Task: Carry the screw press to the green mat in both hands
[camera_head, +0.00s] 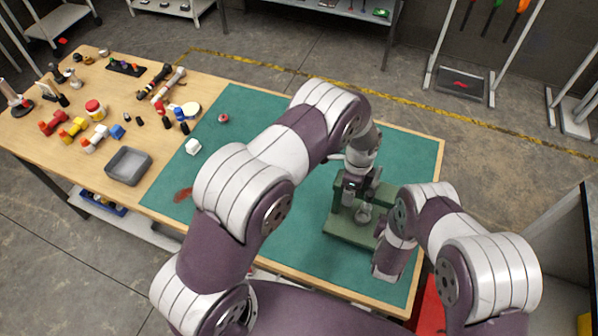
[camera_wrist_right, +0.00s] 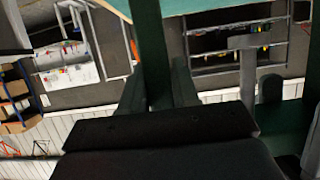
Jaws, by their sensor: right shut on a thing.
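The screw press (camera_head: 343,228) has a dark green base and frame and is at the right of the work table, over the green mat (camera_head: 258,118). I cannot tell whether its base touches the mat. My left gripper (camera_head: 352,184) is at the upper part of the press; its fingers are too small and covered to read. My right gripper (camera_head: 382,232) is at the right side of the press, mostly hidden behind its own wrist. In the right wrist view, green press parts (camera_wrist_right: 152,55) rise just beyond the dark gripper body, and the right gripper is shut on the press.
A grey tray (camera_head: 128,165) and several tools and dumbbell-like things crowd the table's left. Something red (camera_head: 431,306) is below the table's right front corner.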

